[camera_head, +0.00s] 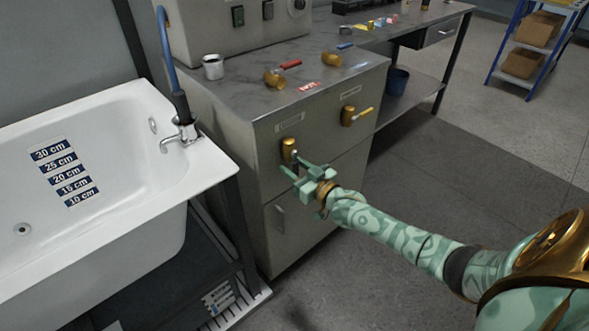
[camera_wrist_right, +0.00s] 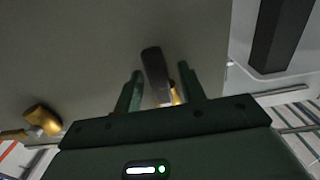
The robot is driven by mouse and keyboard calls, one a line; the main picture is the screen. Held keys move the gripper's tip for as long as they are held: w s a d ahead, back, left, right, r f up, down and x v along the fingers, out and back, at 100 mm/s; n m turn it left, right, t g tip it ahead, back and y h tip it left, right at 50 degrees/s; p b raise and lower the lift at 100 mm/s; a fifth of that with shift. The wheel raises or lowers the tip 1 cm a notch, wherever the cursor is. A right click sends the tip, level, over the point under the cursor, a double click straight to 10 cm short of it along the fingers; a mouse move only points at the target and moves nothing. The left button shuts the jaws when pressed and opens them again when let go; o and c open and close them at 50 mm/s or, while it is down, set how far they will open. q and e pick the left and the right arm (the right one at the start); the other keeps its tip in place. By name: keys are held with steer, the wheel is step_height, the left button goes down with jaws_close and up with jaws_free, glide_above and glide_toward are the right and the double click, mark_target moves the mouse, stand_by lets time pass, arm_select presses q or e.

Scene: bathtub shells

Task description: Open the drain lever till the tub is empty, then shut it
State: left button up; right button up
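The white bathtub (camera_head: 100,235) is at the left, with depth labels (camera_head: 66,173) from 30 cm to 10 cm on its inner wall. I cannot make out a water surface. A brass valve (camera_head: 289,150) is on the grey cabinet's front. My right gripper (camera_head: 300,170) is at this valve. In the right wrist view its two fingers (camera_wrist_right: 161,88) are open on either side of a dark lever handle (camera_wrist_right: 154,72), with gaps showing. A second brass valve (camera_head: 347,116) with a yellow lever is to the right. I cannot read the valve plates. My left gripper is out of view.
A chrome tap (camera_head: 182,135) with a blue hose is on the tub's rim. A blue bucket (camera_head: 397,81) stands under the bench.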

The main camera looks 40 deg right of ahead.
jaws_close()
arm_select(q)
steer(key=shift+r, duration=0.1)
arm_select(e)
steer(key=shift+d+n, duration=0.15)
steer(key=shift+n, duration=0.15)
arm_select(q)
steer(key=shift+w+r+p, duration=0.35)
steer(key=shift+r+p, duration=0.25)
steer(key=shift+p, duration=0.15)
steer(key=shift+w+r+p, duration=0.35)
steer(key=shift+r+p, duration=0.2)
steer(key=shift+p, duration=0.15)
arm_select(e)
steer(key=shift+w+d+r+n, duration=0.1)
steer(key=shift+d+r+n, duration=0.7)
steer(key=shift+n, duration=2.15)
steer(key=shift+d+r+n, duration=0.75)
steer(key=shift+r+n, duration=0.05)
steer(key=shift+n, duration=2.1)
steer(key=shift+w+d+r+n, duration=0.1)
steer(key=shift+d+r+n, duration=0.7)
steer(key=shift+n, duration=2.15)
jaws_free()
